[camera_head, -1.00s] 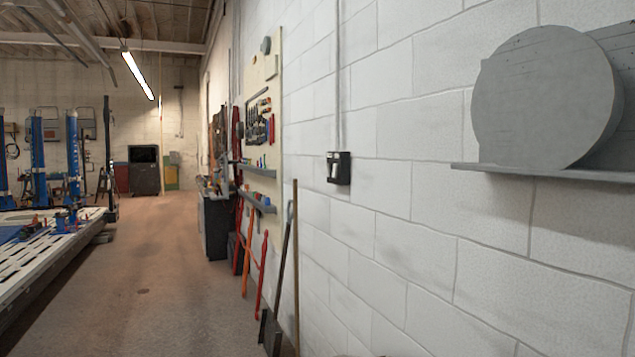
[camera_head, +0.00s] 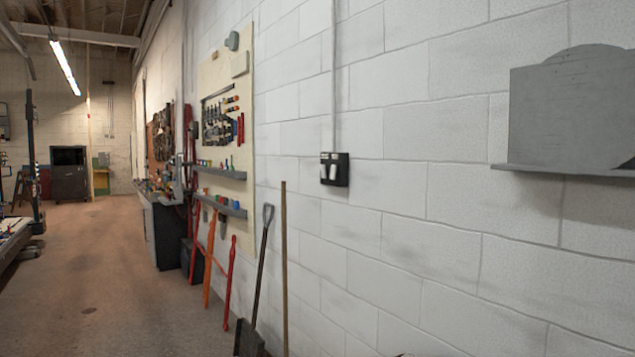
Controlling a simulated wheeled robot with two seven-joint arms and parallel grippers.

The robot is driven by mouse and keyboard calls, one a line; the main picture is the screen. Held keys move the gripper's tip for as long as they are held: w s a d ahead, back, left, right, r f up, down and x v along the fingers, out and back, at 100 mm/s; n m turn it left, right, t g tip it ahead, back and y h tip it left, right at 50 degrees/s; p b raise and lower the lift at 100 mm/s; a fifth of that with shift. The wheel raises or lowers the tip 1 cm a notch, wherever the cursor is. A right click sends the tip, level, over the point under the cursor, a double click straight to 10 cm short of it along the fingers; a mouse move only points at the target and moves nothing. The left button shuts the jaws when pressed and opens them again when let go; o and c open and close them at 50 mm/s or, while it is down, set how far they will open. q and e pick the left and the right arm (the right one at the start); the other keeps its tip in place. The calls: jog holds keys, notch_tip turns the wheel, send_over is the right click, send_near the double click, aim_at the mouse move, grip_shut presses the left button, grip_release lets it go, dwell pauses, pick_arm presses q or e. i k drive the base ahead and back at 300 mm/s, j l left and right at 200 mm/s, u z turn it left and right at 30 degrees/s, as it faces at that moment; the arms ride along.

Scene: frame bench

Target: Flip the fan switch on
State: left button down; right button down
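A black switch plate (camera_head: 335,169) with two white rockers is mounted on the white block wall near the middle of the view. A thin grey conduit runs up the wall from it. Which rocker is the fan switch, and whether either is on, is too small to tell. No fan shows clearly. Neither of my grippers is in view.
A grey shelf (camera_head: 575,170) with grey flat shapes juts from the wall at right. A dark cabinet (camera_head: 160,228) stands farther back. The floor (camera_head: 100,285) at left is clear.

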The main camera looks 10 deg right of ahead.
aim_at(332, 173)
jog(key=i+j+z, duration=0.1)
jog(key=i+j, duration=0.35)
jog(key=i+j+z, duration=0.1)
jog(key=i+j, duration=0.7)
jog(key=j, duration=0.25)
jog(key=i+j+z, duration=0.1)
jog(key=i, duration=0.35)
jog(key=i+j+z, duration=0.1)
jog(key=i+j, duration=0.15)
jog(key=i, duration=0.25)
jog(key=i+j+z, duration=0.1)
jog(key=i+j, duration=0.15)
jog(key=i, duration=0.2)
jog(key=i+l, duration=0.2)
jog(key=i, duration=0.3)
